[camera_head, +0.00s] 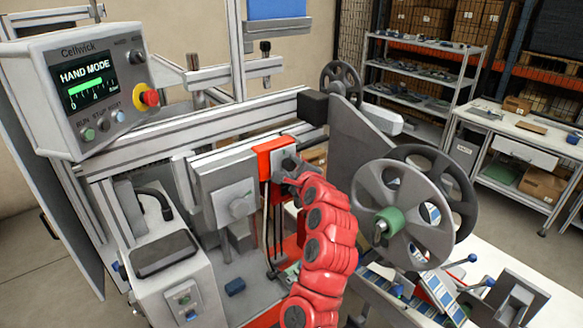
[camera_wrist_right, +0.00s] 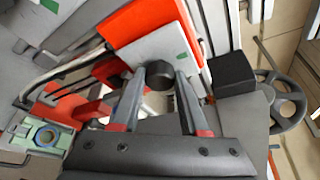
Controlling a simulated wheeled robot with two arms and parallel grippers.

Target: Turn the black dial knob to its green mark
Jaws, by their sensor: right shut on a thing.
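The black dial knob (camera_wrist_right: 160,73) sticks out from a pale plate (camera_wrist_right: 148,48) on a red-orange block in the right wrist view. A small green mark (camera_wrist_right: 183,57) shows on the plate, just beside the knob. My right gripper (camera_wrist_right: 159,80) has one finger on each side of the knob and is shut on it. In the head view my red right arm reaches up to the red block (camera_head: 270,150), where my right gripper (camera_head: 291,169) largely hides the knob. Whether the knob's pointer lines up with the mark cannot be told. My left gripper is not in view.
A control box (camera_head: 85,85) with a HAND MODE screen and a red stop button is at upper left. A large grey reel (camera_head: 375,185) stands close to the right of my arm. A black block (camera_head: 313,106) caps the rail above the gripper.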

